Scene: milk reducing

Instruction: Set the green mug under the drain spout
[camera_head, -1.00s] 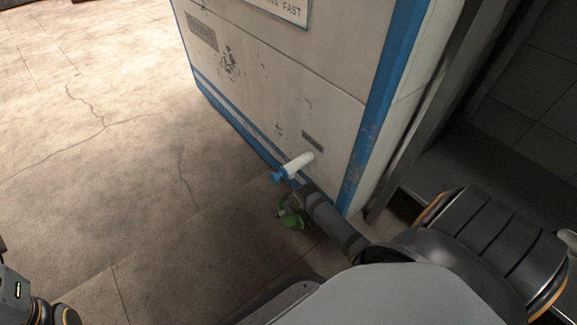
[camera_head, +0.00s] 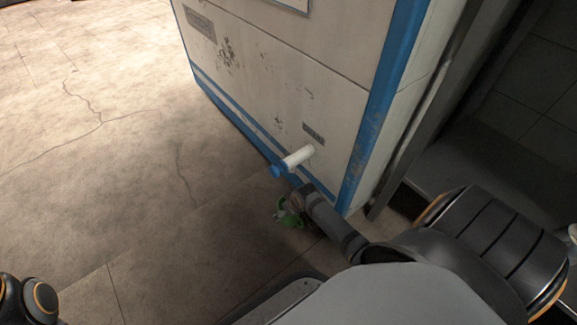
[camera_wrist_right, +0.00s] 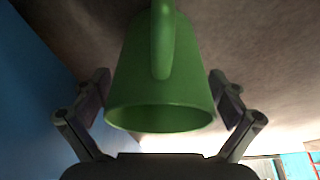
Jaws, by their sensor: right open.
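The green mug (camera_head: 290,214) is near the floor, below the white drain spout (camera_head: 300,157) with its blue end (camera_head: 280,170). In the right wrist view the mug (camera_wrist_right: 160,75) is between the fingers of my right gripper (camera_wrist_right: 160,92), its rim towards the bottom of the picture and its handle facing the camera. My right gripper is open around the mug. In the head view this gripper (camera_head: 292,206) partly hides the mug. Whether the mug touches the floor is unclear. My left gripper is out of view; only part of my left arm shows at lower left.
The spout comes out of a worn white cabinet (camera_head: 290,75) with blue edging. A dark recess (camera_head: 470,150) lies to its right. The cracked tile floor (camera_head: 100,170) to the left is clear.

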